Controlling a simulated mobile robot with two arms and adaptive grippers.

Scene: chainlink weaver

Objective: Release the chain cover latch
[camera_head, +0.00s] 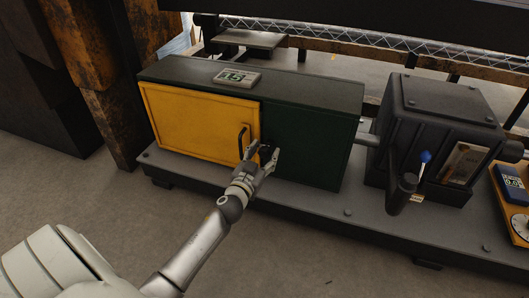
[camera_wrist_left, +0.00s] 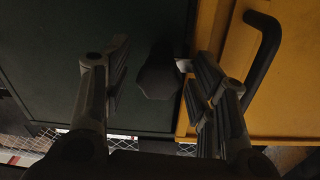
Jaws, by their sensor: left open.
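The chain cover is a long box with a yellow door (camera_head: 195,125) on its left and a dark green panel (camera_head: 318,145) on its right. The dark latch knob (camera_wrist_left: 158,72) stands at the seam between them; in the head view it is small and partly hidden by my fingers. My left gripper (camera_head: 263,158) is open in front of the seam. In the left wrist view its two fingers (camera_wrist_left: 160,85) stand on either side of the knob, with a gap on the green side; contact on the yellow side I cannot tell. My right gripper is out of view.
A black bar handle (camera_head: 242,142) on the yellow door is close beside my left fingers. The grey base ledge (camera_head: 300,205) runs below, with open floor in front.

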